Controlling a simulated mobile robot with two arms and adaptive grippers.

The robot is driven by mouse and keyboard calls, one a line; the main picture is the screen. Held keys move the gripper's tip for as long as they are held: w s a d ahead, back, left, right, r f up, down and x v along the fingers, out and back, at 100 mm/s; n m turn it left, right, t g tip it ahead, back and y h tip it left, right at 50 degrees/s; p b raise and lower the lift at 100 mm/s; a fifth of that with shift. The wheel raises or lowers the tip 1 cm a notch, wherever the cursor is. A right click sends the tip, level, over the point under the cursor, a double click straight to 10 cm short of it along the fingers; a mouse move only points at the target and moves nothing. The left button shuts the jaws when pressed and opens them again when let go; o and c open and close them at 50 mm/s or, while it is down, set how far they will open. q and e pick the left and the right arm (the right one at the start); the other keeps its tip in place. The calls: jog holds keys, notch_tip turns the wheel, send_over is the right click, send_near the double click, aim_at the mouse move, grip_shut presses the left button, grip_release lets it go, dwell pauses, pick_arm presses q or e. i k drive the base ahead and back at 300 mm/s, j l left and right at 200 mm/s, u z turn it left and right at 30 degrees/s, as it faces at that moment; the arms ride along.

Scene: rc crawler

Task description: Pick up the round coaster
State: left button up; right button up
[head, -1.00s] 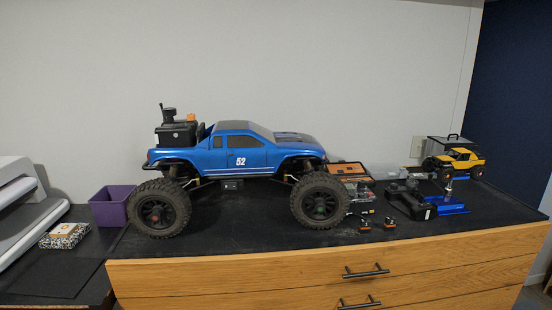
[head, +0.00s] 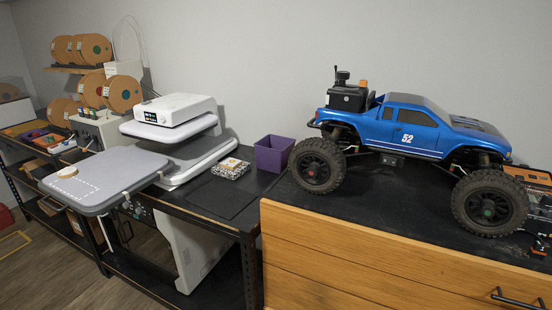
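A small round tan disc (head: 68,172), which looks like the round coaster, lies flat near the left corner of the grey platen (head: 118,176) of a white heat press (head: 172,110). A black-and-white patterned box or book (head: 231,169) with a tan top lies on the black table to the right of the press; its top is too small to make out. Neither of my grippers is in view.
A purple bin (head: 273,154) stands beside the patterned box. A large blue RC truck (head: 410,130) fills the wooden drawer unit's top at right. Spools (head: 92,48) stand on a shelf at the back left. The floor (head: 50,262) at lower left is partly clear.

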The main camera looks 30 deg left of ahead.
aim_at(67, 174)
jog(key=u, duration=1.6)
